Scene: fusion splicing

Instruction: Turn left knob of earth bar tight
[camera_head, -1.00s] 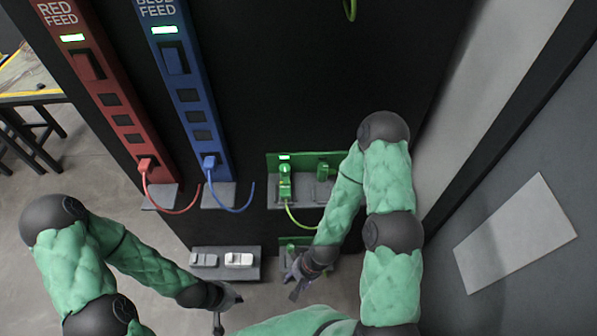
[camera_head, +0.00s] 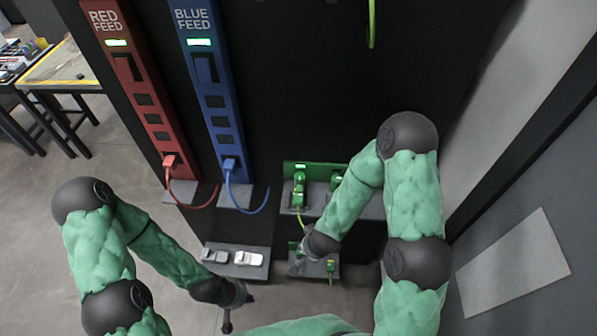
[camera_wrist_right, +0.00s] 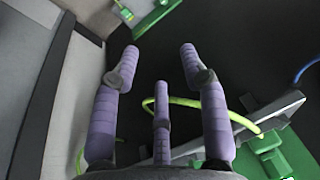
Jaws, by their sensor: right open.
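The green earth bar (camera_head: 288,180) is on the black panel, above a grey shelf. At its left end is a green clamp or knob (camera_head: 299,188) with a yellow-green cable; a second green fitting (camera_head: 338,181) is partly hidden by my right arm. My right gripper (camera_head: 298,264) is below the bar, beside a lower green fitting (camera_head: 330,265). In the right wrist view my right gripper (camera_wrist_right: 160,58) has its purple fingers spread, with nothing between the tips. A green fitting (camera_wrist_right: 270,150) is at lower right there. My left gripper (camera_head: 234,312) is low at left; its fingers are unclear.
The red feed strip (camera_head: 135,85) and blue feed strip (camera_head: 210,85) stand left of the bar, with hanging cables. A small grey shelf (camera_head: 225,270) holds white and grey parts. A yellow-green cable (camera_wrist_right: 195,103) loops behind my right fingers.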

